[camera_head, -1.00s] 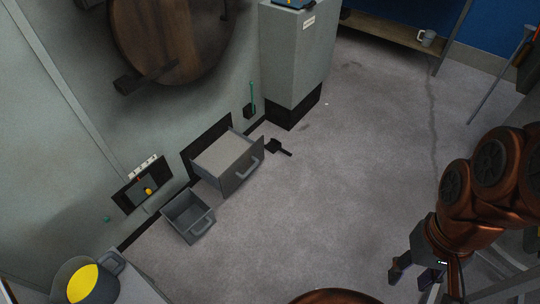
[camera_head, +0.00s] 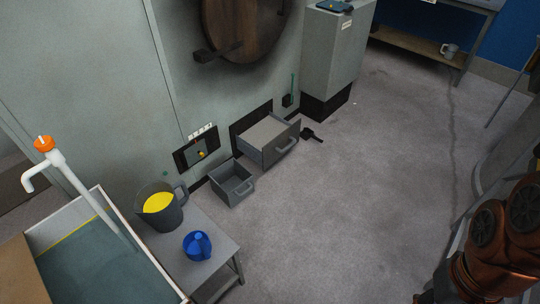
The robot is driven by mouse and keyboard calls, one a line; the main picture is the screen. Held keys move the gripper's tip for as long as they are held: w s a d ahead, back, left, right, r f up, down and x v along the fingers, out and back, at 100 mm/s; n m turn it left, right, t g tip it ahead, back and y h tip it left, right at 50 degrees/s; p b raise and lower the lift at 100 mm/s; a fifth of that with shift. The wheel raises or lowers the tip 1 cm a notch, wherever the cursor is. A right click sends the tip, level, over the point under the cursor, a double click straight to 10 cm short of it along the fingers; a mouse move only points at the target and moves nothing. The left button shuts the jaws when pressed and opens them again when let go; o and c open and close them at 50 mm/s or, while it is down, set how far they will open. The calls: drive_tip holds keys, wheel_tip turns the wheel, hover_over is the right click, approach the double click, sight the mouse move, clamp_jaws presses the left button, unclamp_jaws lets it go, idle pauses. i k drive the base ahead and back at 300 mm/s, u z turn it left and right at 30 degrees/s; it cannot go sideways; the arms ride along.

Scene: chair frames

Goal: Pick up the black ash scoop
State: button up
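A small black object with a short handle, which looks like the ash scoop (camera_head: 312,136), lies on the grey floor just right of the pulled-out drawer. It is small and dark, so its exact shape is hard to tell. Nothing is touching it from above. My copper-coloured arm is at the lower right, well apart from the scoop. My gripper's fingers are not visible; they are cut off by the bottom edge.
An open drawer (camera_head: 270,139) juts from the wall beside the scoop, with a grey open bin (camera_head: 232,184) before it. A low table (camera_head: 196,273) holds a pitcher (camera_head: 160,211) and a blue jug (camera_head: 197,245). Middle floor is clear.

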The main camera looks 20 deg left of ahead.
sight(306, 134)
drive_tip(key=k, duration=0.35)
drive_tip(key=u, duration=0.8)
drive_tip(key=i, duration=1.7)
